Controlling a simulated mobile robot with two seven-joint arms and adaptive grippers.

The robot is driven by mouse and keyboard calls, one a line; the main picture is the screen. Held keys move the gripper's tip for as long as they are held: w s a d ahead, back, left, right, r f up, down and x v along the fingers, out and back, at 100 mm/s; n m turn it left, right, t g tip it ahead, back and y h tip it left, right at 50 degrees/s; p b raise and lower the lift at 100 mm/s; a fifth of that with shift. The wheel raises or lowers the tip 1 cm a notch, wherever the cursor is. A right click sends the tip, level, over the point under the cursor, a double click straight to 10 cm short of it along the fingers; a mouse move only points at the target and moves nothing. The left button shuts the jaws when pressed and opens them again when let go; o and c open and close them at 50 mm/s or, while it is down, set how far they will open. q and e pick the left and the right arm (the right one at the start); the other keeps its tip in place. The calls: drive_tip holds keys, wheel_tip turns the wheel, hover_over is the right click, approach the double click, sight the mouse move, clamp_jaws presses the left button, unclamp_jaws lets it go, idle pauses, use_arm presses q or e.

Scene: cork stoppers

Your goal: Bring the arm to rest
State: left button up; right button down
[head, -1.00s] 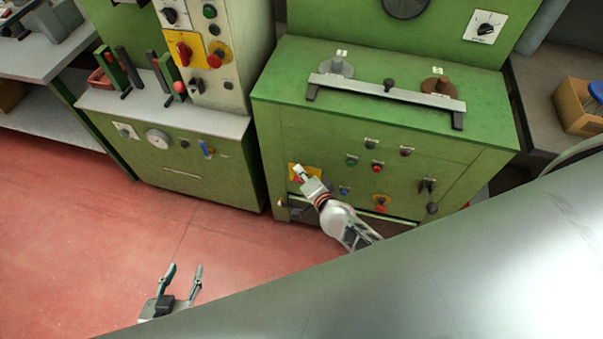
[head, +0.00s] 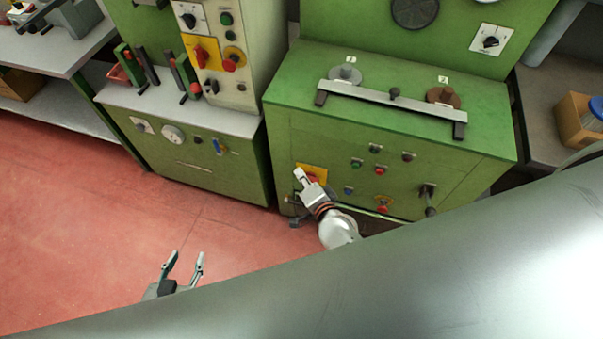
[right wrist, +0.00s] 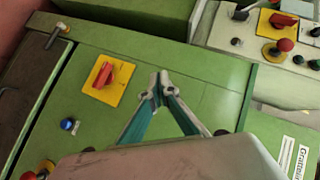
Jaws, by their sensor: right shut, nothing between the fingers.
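My right gripper (head: 299,173) is shut and empty in front of the green machine (head: 390,125). In the head view it overlaps the left part of a yellow plate (head: 318,168) with a red rotary switch. In the right wrist view its fingertips (right wrist: 159,80) meet, just right of that red switch (right wrist: 108,75); whether they touch the panel I cannot tell. My left gripper (head: 187,262) is open and empty over the red floor, its fingers apart and pointing up in the picture. My large grey body part hides the bottom right of the head view.
A grey disc (head: 345,75) and a brown disc (head: 440,95) sit on the machine top, with a metal bar (head: 385,98) in front. A second green machine (head: 195,150) stands left. A cardboard box (head: 574,122) is at right. The red floor (head: 80,230) at left is clear.

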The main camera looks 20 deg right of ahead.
idle(0.3)
drive_tip(key=s+d+r+n+g, duration=0.1)
drive_tip(key=s+d+n, duration=0.2)
drive_tip(key=s+n, duration=0.5)
drive_tip(key=s+d+r+n+g, duration=0.1)
drive_tip(key=s+d+r+n, duration=0.1)
drive_tip(key=s+n, duration=0.6)
drive_tip(key=shift+s+d+g+y, duration=0.4)
drive_tip(key=shift+s+d, duration=0.2)
drive_tip(key=shift+s, duration=0.35)
